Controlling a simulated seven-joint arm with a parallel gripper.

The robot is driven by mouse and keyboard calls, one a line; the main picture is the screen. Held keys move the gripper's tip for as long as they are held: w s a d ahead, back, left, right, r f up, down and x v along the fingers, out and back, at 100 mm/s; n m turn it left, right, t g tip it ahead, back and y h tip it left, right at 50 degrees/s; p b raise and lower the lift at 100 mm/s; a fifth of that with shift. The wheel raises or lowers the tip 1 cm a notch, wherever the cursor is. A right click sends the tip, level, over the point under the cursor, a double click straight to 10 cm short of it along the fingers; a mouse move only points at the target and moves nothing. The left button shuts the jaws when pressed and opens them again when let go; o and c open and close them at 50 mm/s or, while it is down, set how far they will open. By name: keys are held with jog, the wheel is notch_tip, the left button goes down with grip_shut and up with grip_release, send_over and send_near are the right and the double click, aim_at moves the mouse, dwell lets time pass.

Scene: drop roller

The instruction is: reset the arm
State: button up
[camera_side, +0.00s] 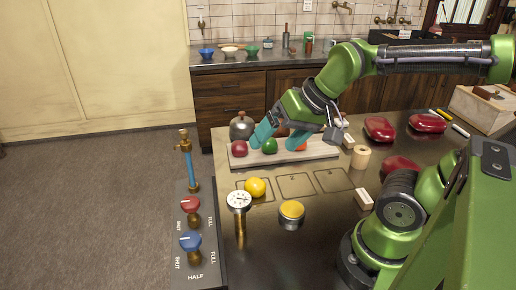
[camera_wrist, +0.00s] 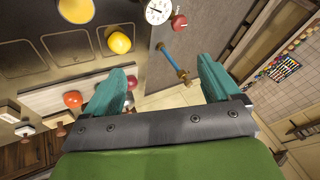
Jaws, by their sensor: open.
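My gripper (camera_side: 276,144), with teal fingers, hangs over the pale board (camera_side: 325,152) in the side view. In the wrist view my gripper (camera_wrist: 162,70) is open, with nothing between its fingers. The wrist view shows the red ball (camera_wrist: 132,82) and orange-red ball (camera_wrist: 72,99); the green one is not visible there. A yellow ball (camera_side: 255,187) lies by the left outlined square.
A dial gauge (camera_side: 239,200) on a brass post and a yellow button (camera_side: 291,210) stand at the front. Red (camera_side: 189,205) and blue (camera_side: 190,241) valve knobs are at left. Dark red cases (camera_side: 379,128), a wooden spool (camera_side: 361,157) and a wooden box (camera_side: 492,108) are right.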

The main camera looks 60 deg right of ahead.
jog(key=shift+s+a+r+n+t, duration=0.1)
jog(key=shift+s+a+n+t, duration=0.1)
jog(key=shift+s+n, duration=0.25)
jog(key=shift+s+a+r+n+t, duration=0.1)
jog(key=shift+s+a+n+t, duration=0.1)
jog(key=shift+s+n, duration=0.2)
